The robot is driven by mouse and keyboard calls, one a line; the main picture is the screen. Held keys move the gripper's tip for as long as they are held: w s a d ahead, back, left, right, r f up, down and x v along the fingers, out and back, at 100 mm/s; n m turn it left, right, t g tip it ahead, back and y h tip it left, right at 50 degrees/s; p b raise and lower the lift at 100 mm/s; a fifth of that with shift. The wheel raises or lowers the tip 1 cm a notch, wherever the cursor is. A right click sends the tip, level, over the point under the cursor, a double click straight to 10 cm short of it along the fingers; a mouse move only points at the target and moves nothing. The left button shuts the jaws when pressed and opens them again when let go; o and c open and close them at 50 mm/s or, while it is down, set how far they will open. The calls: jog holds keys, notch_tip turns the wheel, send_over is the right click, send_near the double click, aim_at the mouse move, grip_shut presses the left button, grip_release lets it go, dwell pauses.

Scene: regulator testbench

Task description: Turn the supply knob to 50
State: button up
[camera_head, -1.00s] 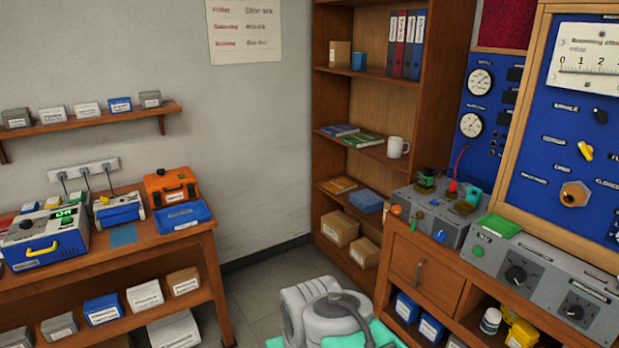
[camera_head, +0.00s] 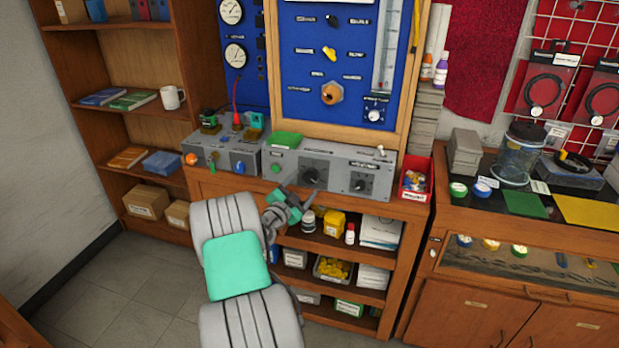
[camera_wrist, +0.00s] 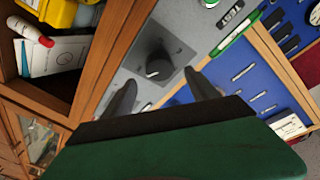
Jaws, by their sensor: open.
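The grey supply unit (camera_head: 335,165) stands on the wooden bench and has two black knobs on its front, a left one (camera_head: 313,178) and a right one (camera_head: 360,186). Their markings are too small to read. My gripper (camera_head: 303,200) is in front of the unit, a little below and left of the left knob in the head view. In the wrist view my gripper (camera_wrist: 162,92) is open and empty. A black knob (camera_wrist: 158,66) on a dark square plate shows beyond and between its fingertips, apart from them. I cannot tell which way its pointer reads.
A blue panel (camera_head: 310,75) in a wooden frame rises behind the unit. Open shelves (camera_head: 345,260) with bottles and boxes are below. A glass-topped counter (camera_head: 520,200) stands at right.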

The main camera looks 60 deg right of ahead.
aim_at(310, 178)
jog(key=d+p, duration=0.1)
jog(key=d, duration=0.4)
jog(key=shift+d, duration=0.35)
jog(key=c, duration=1.4)
